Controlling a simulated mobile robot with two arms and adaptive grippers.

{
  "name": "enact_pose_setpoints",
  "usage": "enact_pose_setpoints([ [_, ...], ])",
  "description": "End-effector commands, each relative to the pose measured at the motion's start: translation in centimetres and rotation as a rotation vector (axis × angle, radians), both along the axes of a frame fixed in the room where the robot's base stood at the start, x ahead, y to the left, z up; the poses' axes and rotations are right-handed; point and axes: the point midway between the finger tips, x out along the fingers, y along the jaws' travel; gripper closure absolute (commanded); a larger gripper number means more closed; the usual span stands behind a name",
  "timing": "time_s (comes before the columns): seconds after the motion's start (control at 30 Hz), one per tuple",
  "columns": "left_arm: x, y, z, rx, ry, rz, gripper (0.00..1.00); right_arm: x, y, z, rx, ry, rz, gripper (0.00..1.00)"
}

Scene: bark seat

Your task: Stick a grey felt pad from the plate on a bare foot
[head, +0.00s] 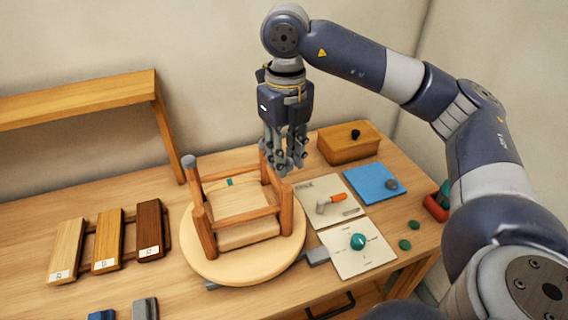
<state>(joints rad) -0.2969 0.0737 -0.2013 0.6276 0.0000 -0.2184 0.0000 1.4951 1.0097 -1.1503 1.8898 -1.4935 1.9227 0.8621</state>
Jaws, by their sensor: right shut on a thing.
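A small wooden stool (243,232) lies upside down on a round wooden board (208,264), its legs pointing up. The back left foot (188,160) carries a grey cap or pad. The front left foot (199,190) and front right foot (286,187) look bare. The back right foot is partly hidden by my right gripper. A blue plate (368,176) on the right holds one grey felt pad (391,184). My right gripper (289,168) points down just above the stool's right legs, shut on a small grey felt pad mostly hidden by its fingers. My left gripper is out of view.
Two cards with an orange-handled tool (337,200) and a green knob (358,241) lie right of the board. A wooden box (349,145) stands behind the plate. Wood sample planks (108,240) lie left. A raised shelf (80,102) is at back left.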

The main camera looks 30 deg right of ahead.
Motion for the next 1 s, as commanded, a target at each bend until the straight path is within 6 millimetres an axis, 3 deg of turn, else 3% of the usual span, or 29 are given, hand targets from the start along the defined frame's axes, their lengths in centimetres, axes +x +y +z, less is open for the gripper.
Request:
enact_pose_setpoints([
  [0.17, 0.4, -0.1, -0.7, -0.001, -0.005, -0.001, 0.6, 0.0, 0.0, -1.1, 0.0, 0.0, 0.0, 0.81],
  [0.6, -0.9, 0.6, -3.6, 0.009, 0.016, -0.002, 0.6, 0.0, 0.0, -5.0, 0.0, -0.001, 0.002, 0.81],
  [1.0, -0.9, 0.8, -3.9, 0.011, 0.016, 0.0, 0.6, 0.0, 0.0, -5.4, 0.0, -0.002, 0.003, 0.81],
])
